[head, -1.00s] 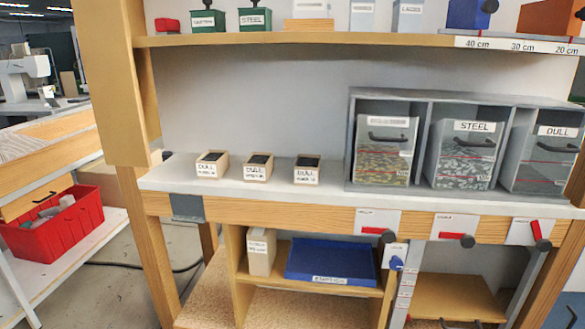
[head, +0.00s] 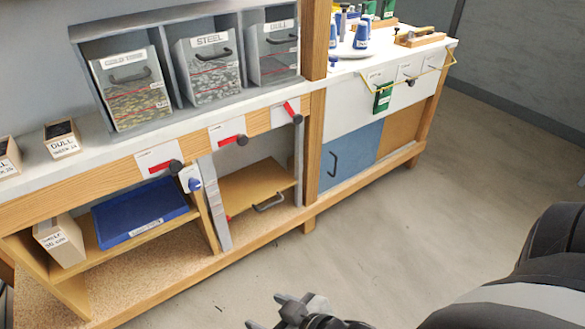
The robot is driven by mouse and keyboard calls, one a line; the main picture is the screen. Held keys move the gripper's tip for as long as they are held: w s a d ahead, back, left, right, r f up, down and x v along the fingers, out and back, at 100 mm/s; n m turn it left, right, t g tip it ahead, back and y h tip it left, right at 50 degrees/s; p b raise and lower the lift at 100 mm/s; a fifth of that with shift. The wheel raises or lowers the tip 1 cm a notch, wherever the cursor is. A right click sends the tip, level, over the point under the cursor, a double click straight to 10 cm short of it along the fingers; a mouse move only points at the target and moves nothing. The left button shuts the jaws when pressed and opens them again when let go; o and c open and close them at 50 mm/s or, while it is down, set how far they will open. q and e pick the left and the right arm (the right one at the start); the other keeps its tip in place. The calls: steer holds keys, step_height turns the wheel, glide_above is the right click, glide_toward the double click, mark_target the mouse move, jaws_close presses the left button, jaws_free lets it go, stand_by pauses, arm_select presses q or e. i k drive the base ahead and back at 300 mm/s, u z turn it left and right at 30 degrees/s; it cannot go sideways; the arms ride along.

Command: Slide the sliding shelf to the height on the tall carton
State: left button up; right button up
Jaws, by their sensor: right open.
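The sliding shelf (head: 250,184) appears to be the wooden board with a grey handle (head: 270,203), between two grey uprights under the bench. A labelled height strip (head: 215,205) runs down its left upright; its marks are too small to read. The tall carton (head: 62,241) stands in the lower left compartment; its label seems to read "SHELF 30 cm". A blue knob (head: 194,184) sits on a white plate left of the shelf. My right gripper (head: 268,311) is open and empty, low in the picture, apart from the shelf. My left gripper is out of view.
A blue tray (head: 140,222) lies beside the carton. Several red-handled levers (head: 160,167) line the bench front. Clear-fronted bins (head: 209,68) stand above. A white cabinet (head: 350,112) is at right. The floor (head: 400,225) before the bench is open.

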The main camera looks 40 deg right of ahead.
mark_target(244, 188)
steer(key=z, duration=0.5)
steer(key=k, duration=0.45)
steer(key=z, duration=0.6)
steer(key=i, duration=0.85)
steer(key=z, duration=0.5)
